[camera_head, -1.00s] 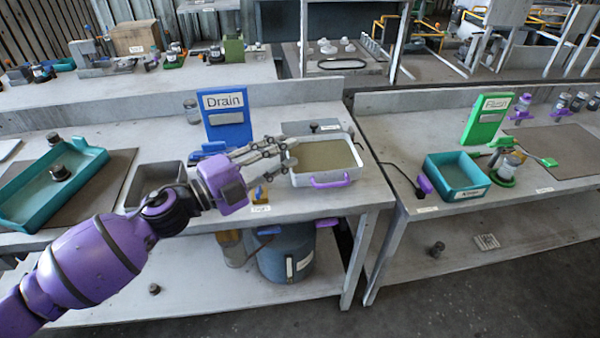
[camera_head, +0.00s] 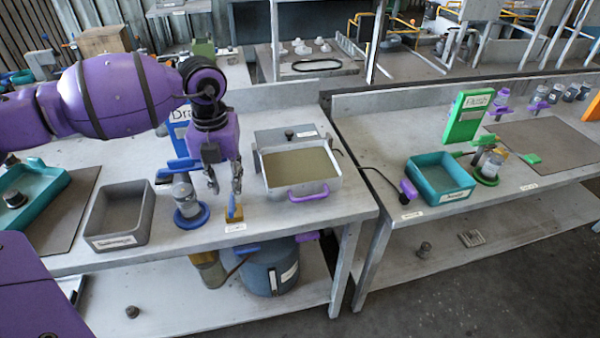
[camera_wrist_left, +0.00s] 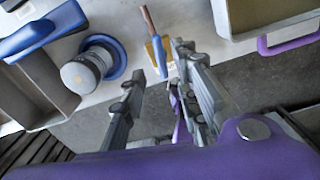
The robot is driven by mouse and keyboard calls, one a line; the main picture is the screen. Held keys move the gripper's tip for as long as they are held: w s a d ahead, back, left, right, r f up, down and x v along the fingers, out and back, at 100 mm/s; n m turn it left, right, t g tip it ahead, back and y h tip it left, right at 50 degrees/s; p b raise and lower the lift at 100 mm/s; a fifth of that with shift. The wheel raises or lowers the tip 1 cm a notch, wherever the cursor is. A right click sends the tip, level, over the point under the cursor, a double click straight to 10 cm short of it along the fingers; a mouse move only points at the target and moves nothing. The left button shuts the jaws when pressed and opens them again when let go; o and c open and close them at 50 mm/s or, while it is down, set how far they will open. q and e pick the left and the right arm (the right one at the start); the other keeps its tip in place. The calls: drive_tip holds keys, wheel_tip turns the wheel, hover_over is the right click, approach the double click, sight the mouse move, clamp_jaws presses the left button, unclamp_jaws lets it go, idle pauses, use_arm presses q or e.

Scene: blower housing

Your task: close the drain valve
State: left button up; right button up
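The small drain valve (camera_head: 234,213) has a brass-yellow body and a blue lever that stands roughly upright. It sits near the front edge of the left bench, behind a small label. In the left wrist view the valve (camera_wrist_left: 157,52) shows just beyond and between the fingers, with a copper-coloured rod. My left gripper (camera_head: 225,186) points down above and just left of the valve in the head view. Its two fingers are apart with nothing held between them; it also shows in the left wrist view (camera_wrist_left: 158,70). Contact with the lever cannot be told. My right gripper is not in view.
A blue-based jar (camera_head: 187,203) stands close left of the valve. A grey bin (camera_head: 120,215) is farther left. A pan of liquid (camera_head: 302,195) with a purple handle is close right. The blue Drain sign (camera_head: 180,130) stands behind. A blue bucket (camera_head: 270,272) sits below.

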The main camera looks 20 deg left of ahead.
sight(231, 201)
use_arm(q)
wheel_tip(231, 201, down, 6)
drive_tip(key=shift+w+r, duration=0.1)
clamp_jaws()
